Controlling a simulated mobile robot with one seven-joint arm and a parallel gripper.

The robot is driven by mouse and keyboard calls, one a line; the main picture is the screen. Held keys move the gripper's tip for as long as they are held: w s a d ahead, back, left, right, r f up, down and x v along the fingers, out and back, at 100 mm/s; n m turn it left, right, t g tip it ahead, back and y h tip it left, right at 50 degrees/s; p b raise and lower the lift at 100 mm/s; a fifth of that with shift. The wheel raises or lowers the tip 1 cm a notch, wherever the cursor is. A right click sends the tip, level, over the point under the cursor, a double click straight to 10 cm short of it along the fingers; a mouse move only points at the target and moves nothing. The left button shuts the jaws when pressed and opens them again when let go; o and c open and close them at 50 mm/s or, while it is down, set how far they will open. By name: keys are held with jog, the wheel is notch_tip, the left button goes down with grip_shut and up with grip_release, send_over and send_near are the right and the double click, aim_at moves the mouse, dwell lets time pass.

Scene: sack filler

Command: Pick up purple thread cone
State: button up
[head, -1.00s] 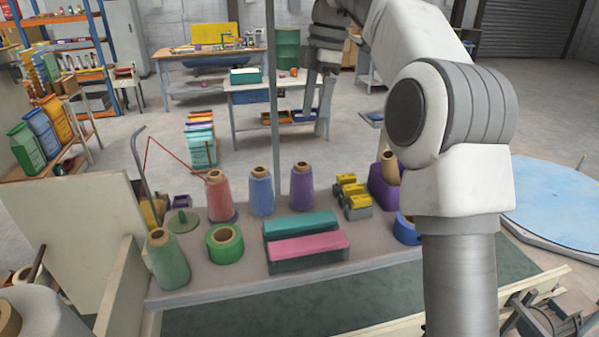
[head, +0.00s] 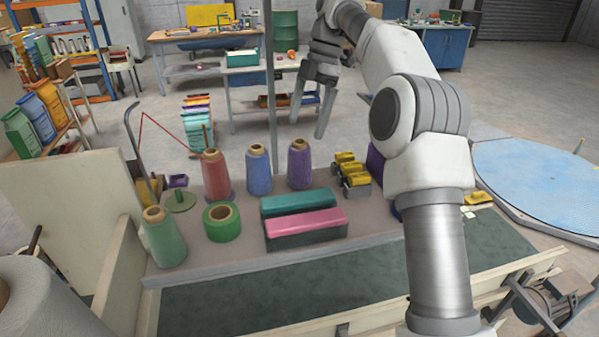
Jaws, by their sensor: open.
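The purple thread cone (head: 299,166) stands upright on the grey bench top (head: 208,266), at the right end of a row with a blue cone (head: 259,171) and a red cone (head: 216,177). My gripper (head: 309,117) is open and empty. Its fingers point down and appear above and slightly right of the purple cone in the picture. The gripper seems apart from the cone; its exact distance is hard to tell.
Teal (head: 299,202) and pink (head: 306,222) boxes lie in front of the cones. Yellow-topped blocks (head: 351,172) stand right of the purple cone. A green cone (head: 165,238) and green tape roll (head: 222,222) are at left. A thin upright post (head: 269,80) rises behind the row.

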aim_at(296, 165)
jog(key=b+x, duration=0.1)
jog(key=x, duration=0.5)
jog(key=shift+p+x, duration=0.35)
jog(key=shift+x, duration=2.4)
jog(key=shift+w+d, duration=0.15)
jog(key=shift+w, duration=0.05)
jog(key=c, duration=1.5)
